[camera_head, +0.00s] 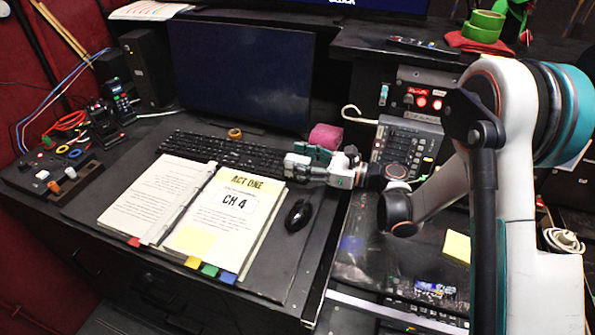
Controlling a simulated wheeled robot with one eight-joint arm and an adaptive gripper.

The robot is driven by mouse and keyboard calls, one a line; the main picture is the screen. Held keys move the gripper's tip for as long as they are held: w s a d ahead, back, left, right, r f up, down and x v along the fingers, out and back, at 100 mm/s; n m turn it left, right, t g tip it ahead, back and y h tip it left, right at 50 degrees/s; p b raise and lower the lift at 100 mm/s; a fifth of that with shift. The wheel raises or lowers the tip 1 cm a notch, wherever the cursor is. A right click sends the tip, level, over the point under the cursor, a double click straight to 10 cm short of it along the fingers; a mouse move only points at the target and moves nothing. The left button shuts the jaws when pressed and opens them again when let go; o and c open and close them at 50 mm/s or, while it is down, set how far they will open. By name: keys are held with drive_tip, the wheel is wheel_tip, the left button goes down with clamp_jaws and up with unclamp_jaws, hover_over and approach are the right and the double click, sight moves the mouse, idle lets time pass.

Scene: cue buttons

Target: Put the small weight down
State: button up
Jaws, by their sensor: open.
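My gripper (293,163) is open above the right edge of the open script book (235,205), near the right end of the keyboard (215,148). I see nothing held between its fingers, though they are small in the picture. I cannot clearly identify the small weight. A small round orange-brown object (235,134) sits by the back edge of the keyboard, away from my gripper; I cannot tell if it is the weight. Part of the desk behind my gripper is hidden.
A black mouse (298,214) lies right of the book. A pink roll (325,137) and a monitor (240,72) stand behind my gripper. A button panel (405,145) is to the right. Button boxes (60,178) sit at the left. Dark desk is bare around the mouse.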

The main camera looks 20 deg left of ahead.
sight(286, 157)
drive_tip(key=a, duration=0.2)
drive_tip(key=a+b, duration=0.1)
drive_tip(key=shift+s+a+r, duration=0.15)
drive_tip(key=shift+a, duration=0.7)
drive_tip(key=shift+r, duration=0.1)
drive_tip(key=shift+c, duration=0.3)
clamp_jaws()
